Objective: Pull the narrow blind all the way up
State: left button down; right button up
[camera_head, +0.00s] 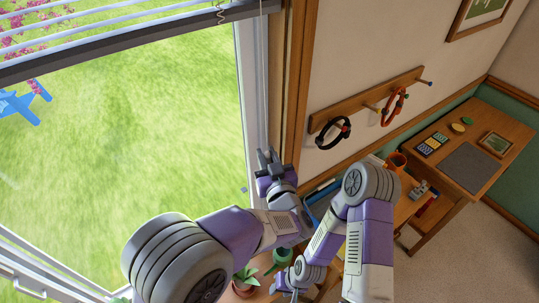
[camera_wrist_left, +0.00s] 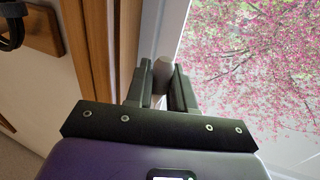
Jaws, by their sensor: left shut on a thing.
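The blind's white slats (camera_head: 110,24) and dark bottom rail (camera_head: 130,43) cross the top of the window in the head view; its upper part is out of frame. A thin pale pull cord (camera_head: 264,95) hangs by the window's right side. My left gripper (camera_head: 268,160) is at the cord's lower end, beside the window frame. In the left wrist view, its fingers (camera_wrist_left: 162,88) are shut on a rounded pale cord knob (camera_wrist_left: 162,70). My right gripper (camera_head: 284,288) is low, away from the cord, and its fingers are too unclear to read.
A wooden peg rail (camera_head: 364,101) with a black ring (camera_head: 333,133) and an orange-red ring (camera_head: 393,107) is on the wall to the right. A wooden desk (camera_head: 490,125) stands farther right. A potted plant (camera_head: 245,280) and green watering can (camera_head: 281,259) sit below my left arm.

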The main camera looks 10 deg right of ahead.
pick_arm(q)
notch_tip(320, 180, down, 4)
jog(key=shift+f+b, duration=0.15)
jog(key=shift+b, duration=1)
notch_tip(320, 180, down, 9)
jog(key=b, duration=0.7)
notch_tip(320, 180, down, 9)
jog(key=b, duration=0.7)
jog(key=shift+b, duration=0.3)
